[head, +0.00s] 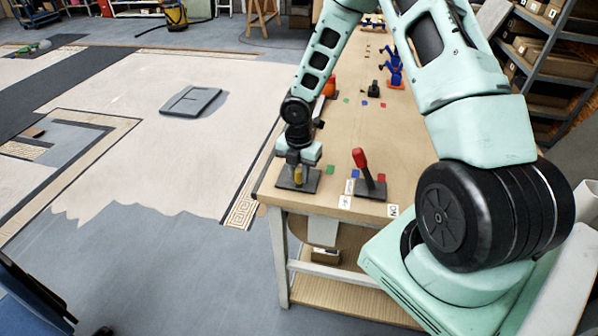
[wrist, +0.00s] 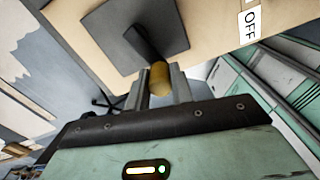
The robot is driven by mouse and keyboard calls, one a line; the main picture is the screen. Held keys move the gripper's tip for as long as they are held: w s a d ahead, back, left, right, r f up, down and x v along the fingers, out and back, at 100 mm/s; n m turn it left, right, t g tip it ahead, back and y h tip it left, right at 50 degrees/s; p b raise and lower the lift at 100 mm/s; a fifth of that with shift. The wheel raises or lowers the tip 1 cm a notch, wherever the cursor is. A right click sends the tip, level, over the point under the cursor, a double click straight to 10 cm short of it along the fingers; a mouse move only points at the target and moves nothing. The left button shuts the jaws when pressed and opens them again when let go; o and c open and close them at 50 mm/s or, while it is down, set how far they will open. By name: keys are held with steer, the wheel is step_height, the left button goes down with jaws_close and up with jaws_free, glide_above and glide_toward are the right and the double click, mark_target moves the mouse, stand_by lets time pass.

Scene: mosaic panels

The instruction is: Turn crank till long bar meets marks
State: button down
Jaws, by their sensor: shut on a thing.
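My gripper (head: 297,165) is at the near left corner of the workbench, pointing down. In the wrist view its two fingers (wrist: 160,88) are shut on a yellow knob (wrist: 160,76). The knob sits at the end of a dark arm (wrist: 143,43), which stands over a dark square base plate (wrist: 108,32); this looks like the crank. The head view shows the same plate (head: 309,184) and a sliver of the yellow knob (head: 298,175) under my gripper. I cannot pick out the long bar or its marks in either view.
A red-handled lever (head: 362,163) stands on another dark plate just right of my gripper. Small coloured squares and white labels, one reading OFF (wrist: 250,26), lie on the workbench (head: 345,125). Blue clamps (head: 393,70) stand farther back. Shelving (head: 548,65) stands at the right.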

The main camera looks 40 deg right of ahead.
steer(key=shift+a, duration=0.1)
